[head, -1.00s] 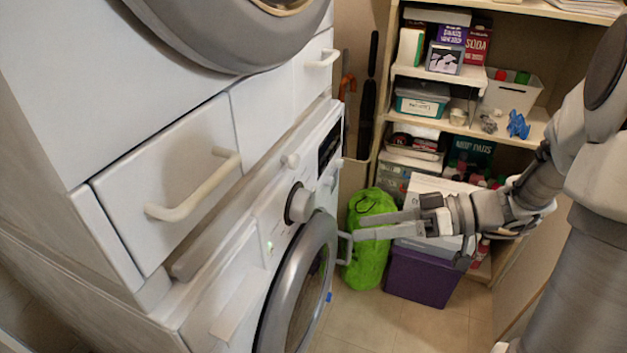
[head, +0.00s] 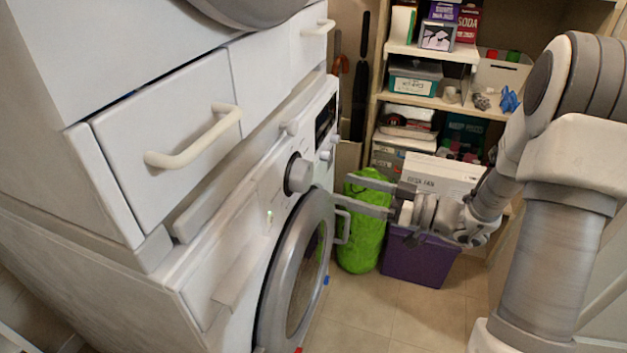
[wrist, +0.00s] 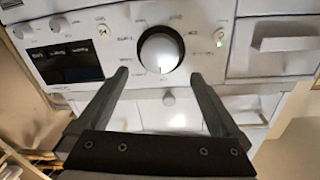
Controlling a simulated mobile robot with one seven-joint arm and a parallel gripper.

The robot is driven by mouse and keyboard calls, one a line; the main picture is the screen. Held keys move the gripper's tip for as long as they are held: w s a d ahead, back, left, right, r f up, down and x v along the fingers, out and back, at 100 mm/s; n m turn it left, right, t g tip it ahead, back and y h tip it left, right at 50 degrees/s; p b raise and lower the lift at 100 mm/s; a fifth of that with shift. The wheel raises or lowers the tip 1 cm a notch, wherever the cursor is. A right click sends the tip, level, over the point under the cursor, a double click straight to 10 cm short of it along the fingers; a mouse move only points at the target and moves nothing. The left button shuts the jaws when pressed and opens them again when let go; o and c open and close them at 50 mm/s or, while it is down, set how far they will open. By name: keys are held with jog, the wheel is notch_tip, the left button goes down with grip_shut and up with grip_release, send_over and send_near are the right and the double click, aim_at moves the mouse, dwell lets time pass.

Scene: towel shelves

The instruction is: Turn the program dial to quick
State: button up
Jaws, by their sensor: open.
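The program dial (head: 299,175) is a round knob with a silver face on the white front panel of the lower washing machine (head: 240,235). In the wrist view the dial (wrist: 159,53) sits upper centre, ringed by small printed labels too blurred to read. My gripper (head: 366,194) is open and empty, to the right of the dial in the head view, with its fingers pointing left toward the machine. In the wrist view my gripper (wrist: 158,75) has its two fingers spread on either side below the dial, apart from it.
The grey-rimmed round door (head: 297,270) with its handle (head: 343,226) lies below the dial. A dark display (wrist: 65,62) and small knobs share the panel. A drawer handle (head: 195,140) juts out above. A green bag (head: 362,225) and purple bin (head: 420,258) stand on the floor behind.

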aim_at(308, 178)
jog(key=x, duration=0.8)
jog(key=shift+a, duration=0.15)
jog(key=c, duration=1.1)
jog(key=shift+b, duration=0.3)
